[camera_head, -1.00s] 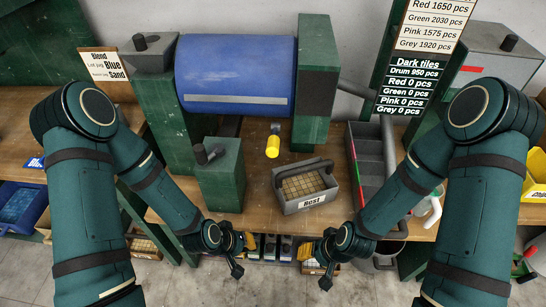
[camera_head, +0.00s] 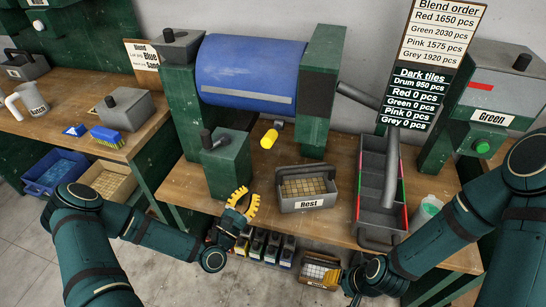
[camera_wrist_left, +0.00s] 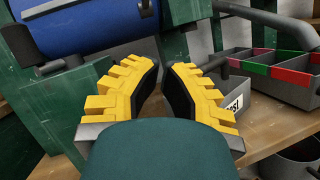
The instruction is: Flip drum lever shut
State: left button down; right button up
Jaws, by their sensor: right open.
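The blue drum (camera_head: 248,70) lies between two green posts above the bench. A short lever with a yellow grip (camera_head: 269,139) sticks out below it. A black-knobbed lever (camera_head: 207,139) stands on the green box in front of the drum's left post. My left gripper (camera_head: 250,191) is open and empty, at the bench's front edge, below and left of the yellow grip and apart from it. In the left wrist view its yellow fingers (camera_wrist_left: 163,64) have a gap, with the drum (camera_wrist_left: 90,22) beyond; I cannot make out the yellow grip there.
A grey "Rest" basket of tiles (camera_head: 306,204) stands right of my left gripper. Farther right is a divided grey bin (camera_head: 371,208) under a chute pipe. The green box (camera_head: 228,168) stands close behind my left gripper. Bare bench shows around the yellow grip.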

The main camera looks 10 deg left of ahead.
pick_arm(q)
jog(key=n+t, duration=0.1)
jog(key=s+a+r+n+t+y, duration=0.1)
jog(key=shift+a+r+n, duration=0.2)
jog(key=shift+n, duration=0.2)
pick_arm(e)
jog(key=shift+s+d+f, duration=0.1)
jog(key=shift+s+d, duration=0.05)
jog(key=shift+d, duration=0.3)
pick_arm(q)
send_near(274, 133)
jog(key=w+a+f, duration=0.1)
jog(key=w+f, duration=0.2)
jog(key=w, duration=0.2)
jog(key=shift+w+d+r, duration=0.15)
jog(key=shift+r, duration=0.6)
jog(key=shift+w+d+r, duration=0.15)
jog(key=shift+w+r, duration=0.05)
jog(key=shift+r, duration=0.55)
jog(key=shift+r, duration=0.1)
pick_arm(e)
jog(key=shift+r, duration=0.2)
